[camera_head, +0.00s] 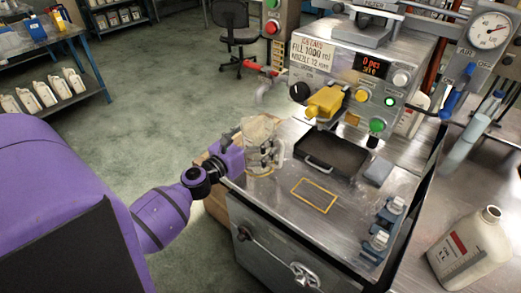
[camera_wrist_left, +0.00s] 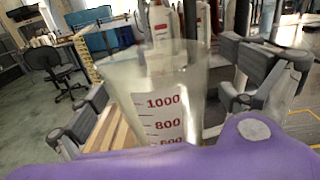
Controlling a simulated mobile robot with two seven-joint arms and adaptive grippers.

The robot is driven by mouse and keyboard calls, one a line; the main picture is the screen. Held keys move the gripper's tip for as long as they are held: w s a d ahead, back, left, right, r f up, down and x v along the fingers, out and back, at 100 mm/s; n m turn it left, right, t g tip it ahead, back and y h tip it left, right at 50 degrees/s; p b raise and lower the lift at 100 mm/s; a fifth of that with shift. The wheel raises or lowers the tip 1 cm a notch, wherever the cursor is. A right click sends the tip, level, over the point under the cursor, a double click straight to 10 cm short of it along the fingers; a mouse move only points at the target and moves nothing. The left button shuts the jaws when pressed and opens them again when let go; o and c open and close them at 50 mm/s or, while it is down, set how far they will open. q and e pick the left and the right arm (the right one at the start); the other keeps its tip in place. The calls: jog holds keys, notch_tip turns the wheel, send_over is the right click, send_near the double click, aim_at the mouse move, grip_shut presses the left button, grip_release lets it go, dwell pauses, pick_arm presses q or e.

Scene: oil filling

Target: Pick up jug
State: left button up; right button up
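The clear measuring jug (camera_head: 260,132) stands upright at the left front corner of the metal worktop. Its red marks, with 1000 and 800 legible, show in the left wrist view (camera_wrist_left: 160,105). My left gripper (camera_head: 262,155) is at the jug, with its fingers on either side of it. In the left wrist view the fingers (camera_wrist_left: 165,100) look spread, with a small gap between the right finger and the jug wall. The jug's lower part is hidden by my purple wrist in that view. My right gripper is not in view.
The filling machine (camera_head: 350,80) with a yellow nozzle (camera_head: 325,102) stands behind a black drip tray (camera_head: 332,150). An empty yellow outline (camera_head: 314,195) lies right of the jug. A white canister (camera_head: 470,250) stands at the right. Shelves with several white bottles are at the far left.

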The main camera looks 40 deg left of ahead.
pick_arm(q)
jog(key=c, duration=1.3)
jog(key=shift+c, duration=0.2)
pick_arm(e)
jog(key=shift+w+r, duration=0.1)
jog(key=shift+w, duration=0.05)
